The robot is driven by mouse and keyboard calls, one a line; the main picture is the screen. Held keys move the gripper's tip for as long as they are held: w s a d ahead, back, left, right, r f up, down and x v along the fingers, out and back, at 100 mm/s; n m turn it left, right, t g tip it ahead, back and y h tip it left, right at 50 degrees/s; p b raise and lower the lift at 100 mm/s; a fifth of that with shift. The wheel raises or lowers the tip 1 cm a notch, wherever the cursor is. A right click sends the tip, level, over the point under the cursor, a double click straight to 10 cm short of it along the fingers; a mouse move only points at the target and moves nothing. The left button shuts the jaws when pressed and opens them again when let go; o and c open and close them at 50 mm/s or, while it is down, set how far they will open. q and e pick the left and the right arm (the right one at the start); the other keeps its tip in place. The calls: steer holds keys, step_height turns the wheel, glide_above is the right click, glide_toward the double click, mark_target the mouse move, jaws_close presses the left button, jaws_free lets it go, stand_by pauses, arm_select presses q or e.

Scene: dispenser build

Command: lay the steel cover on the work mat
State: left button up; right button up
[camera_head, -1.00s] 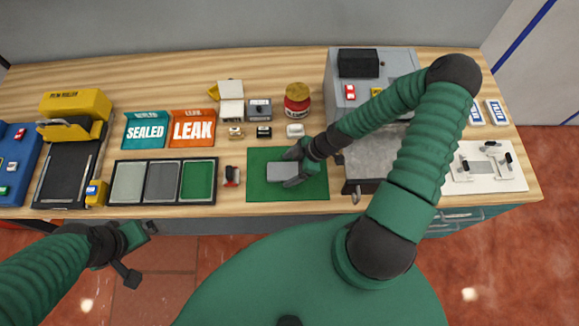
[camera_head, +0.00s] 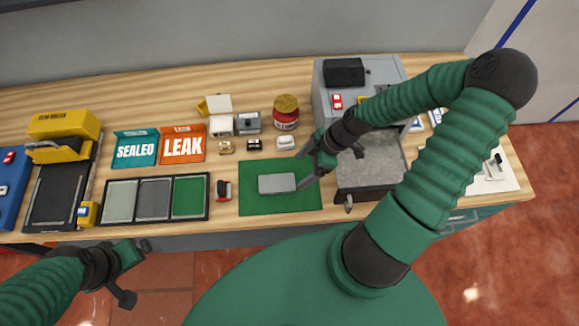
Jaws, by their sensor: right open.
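The steel cover (camera_head: 277,183) is a flat grey rounded rectangle. It lies on the green work mat (camera_head: 255,205), near the mat's middle. My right gripper (camera_head: 304,168) is open and empty, just to the right of the cover and apart from it, over the mat's right part. My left gripper (camera_head: 138,272) hangs in front of the table's front edge at the lower left, away from the cover; its fingers look spread apart with nothing between them.
A grey machine with an open tray (camera_head: 370,165) stands right of the mat. A red-black tool (camera_head: 223,190) and a three-part tray (camera_head: 154,224) lie to the left. Small parts and a red jar (camera_head: 286,118) stand behind the mat.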

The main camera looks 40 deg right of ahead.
arm_select(q)
steer(key=shift+w, duration=0.1)
arm_select(e)
steer(key=a+r+m+h, duration=0.5)
steer(key=a+r+m, duration=0.4)
steer(key=r+m, duration=0.2)
steer(key=shift+r, duration=0.15)
stand_by(0.6)
